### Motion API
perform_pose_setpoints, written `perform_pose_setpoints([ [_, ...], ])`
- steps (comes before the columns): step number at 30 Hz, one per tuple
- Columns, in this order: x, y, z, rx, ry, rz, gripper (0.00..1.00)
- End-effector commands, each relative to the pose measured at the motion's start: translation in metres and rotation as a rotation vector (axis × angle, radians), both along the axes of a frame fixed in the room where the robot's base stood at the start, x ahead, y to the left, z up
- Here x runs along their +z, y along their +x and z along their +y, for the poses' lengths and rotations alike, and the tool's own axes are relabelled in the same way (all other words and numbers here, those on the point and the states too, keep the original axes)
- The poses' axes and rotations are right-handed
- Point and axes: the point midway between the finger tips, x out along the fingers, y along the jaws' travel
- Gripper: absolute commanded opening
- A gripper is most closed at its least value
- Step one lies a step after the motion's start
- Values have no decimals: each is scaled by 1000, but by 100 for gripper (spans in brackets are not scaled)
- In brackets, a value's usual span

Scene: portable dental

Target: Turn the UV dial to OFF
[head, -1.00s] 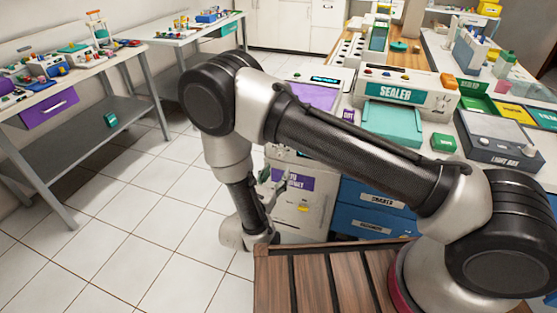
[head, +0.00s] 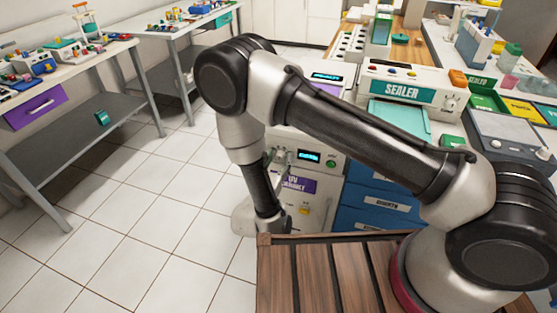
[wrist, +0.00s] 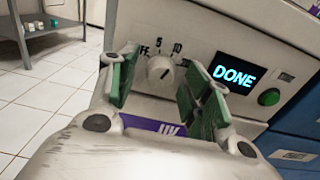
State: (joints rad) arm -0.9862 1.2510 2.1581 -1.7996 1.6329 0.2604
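The UV dial (wrist: 160,69) is a round white knob with a dark pointer mark on the cabinet's pale front panel. In the wrist view the marks "5" and "10" show above it, and "FF" shows at its left, partly hidden by a finger. The pointer leans to the lower right or upper left; I cannot tell which end points. My gripper (wrist: 156,74) is open, its green-padded fingers on either side of the dial in the picture, with no contact visible. The UV cabinet (head: 324,199) stands beyond my arm in the head view, where the dial cannot be made out.
A lit display (wrist: 235,74) reading "DONE" and a green button (wrist: 268,97) are right of the dial. Blue drawers (head: 377,205) stand right of the cabinet, with a sealer (head: 403,87) on the counter above. Workbenches (head: 85,118) are at left; open tiled floor (head: 150,215) lies between.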

Motion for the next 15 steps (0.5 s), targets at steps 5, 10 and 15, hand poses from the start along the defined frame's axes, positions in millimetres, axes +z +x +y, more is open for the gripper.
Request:
perform_pose_setpoints([
  [5, 0, 0, 0, 0, 0, 0, 14],
  [10, 0, 0, 0, -1, -1, 0, 4],
  [15, 0, 0, 0, -1, -21, 7, 4],
])
